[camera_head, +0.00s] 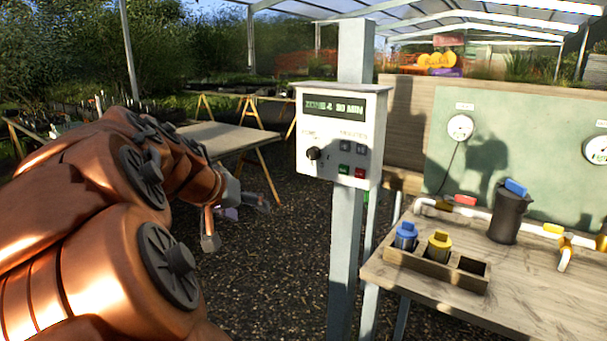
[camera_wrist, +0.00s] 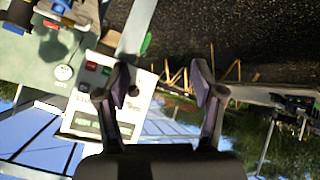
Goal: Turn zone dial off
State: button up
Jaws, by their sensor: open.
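The zone dial is a small black knob (camera_head: 313,153) on the lower left of a white control box (camera_head: 333,177). The box is fixed to a grey post, and its display (camera_head: 336,107) seems to read "ZONE 4 30 MIN". My gripper (camera_head: 250,205) is left of and below the box, apart from it in the picture. In the wrist view the box (camera_wrist: 132,132) appears upside down behind the left finger. The dial (camera_wrist: 133,90) shows just right of that finger. My gripper (camera_wrist: 161,78) is open, with nothing between its fingers. The dial's exact setting is too small to read.
Green and red buttons (camera_head: 359,172) sit right of the dial. A wooden bench (camera_head: 530,292) at the right holds a rack with blue-topped and yellow-topped items and a dark jug (camera_head: 508,218). A table (camera_head: 215,138) stands behind. Gravel floor is open around the post (camera_head: 345,260).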

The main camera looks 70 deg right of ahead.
jog(key=d+r+m+g+h+b, duration=0.1)
jog(key=d+m+h+b, duration=0.2)
jog(key=d, duration=0.4)
jog(key=d+r+m+g+h+b, duration=0.1)
jog(key=d+r+g+h+b, duration=0.1)
jog(key=d+b, duration=0.45)
jog(key=m+h+b, duration=0.2)
jog(key=h+b, duration=0.1)
jog(key=b, duration=0.2)
send_near(311, 154)
jog(key=x, duration=0.2)
jog(key=shift+g, duration=0.4)
jog(key=shift+w+p+x, duration=0.1)
jog(key=shift+p+x, duration=0.15)
jog(key=shift+x, duration=1.6)
jog(key=shift+w+p+x, duration=0.15)
jog(key=shift+p+x, duration=0.1)
jog(key=shift+x, duration=1.55)
jog(key=shift+d+f, duration=0.1)
jog(key=shift+c, duration=0.3)
jog(key=c, duration=1.1)
